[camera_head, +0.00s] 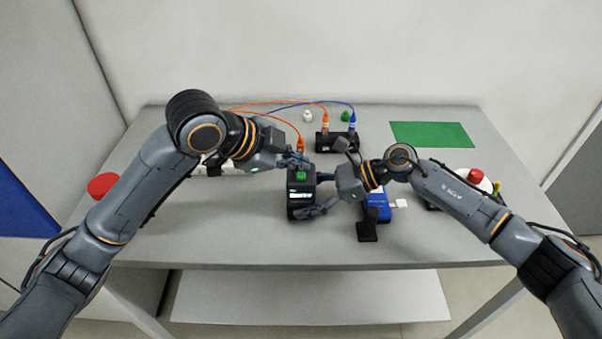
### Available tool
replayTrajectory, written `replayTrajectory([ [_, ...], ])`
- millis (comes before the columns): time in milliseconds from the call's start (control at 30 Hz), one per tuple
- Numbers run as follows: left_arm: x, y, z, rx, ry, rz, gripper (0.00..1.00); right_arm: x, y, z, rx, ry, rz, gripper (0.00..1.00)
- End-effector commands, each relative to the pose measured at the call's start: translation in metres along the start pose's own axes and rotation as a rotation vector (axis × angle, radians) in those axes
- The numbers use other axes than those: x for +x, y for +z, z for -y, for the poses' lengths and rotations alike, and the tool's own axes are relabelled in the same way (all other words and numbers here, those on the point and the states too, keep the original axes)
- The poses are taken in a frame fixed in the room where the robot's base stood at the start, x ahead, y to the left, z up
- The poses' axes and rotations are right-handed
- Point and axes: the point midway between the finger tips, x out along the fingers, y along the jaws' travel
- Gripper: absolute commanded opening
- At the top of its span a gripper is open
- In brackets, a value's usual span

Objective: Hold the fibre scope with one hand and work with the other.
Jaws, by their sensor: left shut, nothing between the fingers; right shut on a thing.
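A black box with a green cap on top and a white label, which I take for the fibre scope (300,210), stands near the middle of the table. My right gripper (318,193) comes from the right and is shut on this box, with fingers along its right and front sides. My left gripper (301,160) is shut and empty just behind and above the box's green cap. An orange fibre plug (300,144) shows right behind the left fingertips; whether they touch is unclear.
A black port block (336,143) with an orange and a blue plug stands behind. White (308,116) and green (345,116) caps lie beyond it. A blue device (384,214) is right of the scope. A green mat (431,134) lies back right. The front table is clear.

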Motion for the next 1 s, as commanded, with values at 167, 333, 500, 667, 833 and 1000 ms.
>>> replayTrajectory([
  [167, 0.000, 0.000, 0.000, 0.000, 0.000, -0.001, 0.00, 0.000, -0.001, -0.001, 0.001, 0.002, -0.002, 0.46],
  [333, -0.004, -0.003, 0.003, 0.001, -0.003, -0.001, 0.00, 0.000, -0.001, -0.001, 0.001, 0.002, -0.002, 0.46],
  [500, -0.015, -0.011, 0.012, 0.002, -0.003, -0.001, 0.00, 0.000, -0.001, -0.001, 0.001, 0.001, -0.002, 0.46],
  [667, -0.026, -0.020, 0.020, 0.001, -0.003, -0.002, 0.00, 0.000, -0.001, -0.001, 0.001, 0.001, -0.002, 0.46],
  [833, -0.034, -0.025, 0.025, 0.001, -0.002, -0.001, 0.00, 0.000, -0.001, -0.001, 0.001, 0.001, -0.002, 0.46],
  [1000, -0.035, -0.026, 0.025, 0.000, 0.000, -0.001, 0.00, 0.000, -0.001, -0.001, 0.001, 0.001, -0.002, 0.46],
])
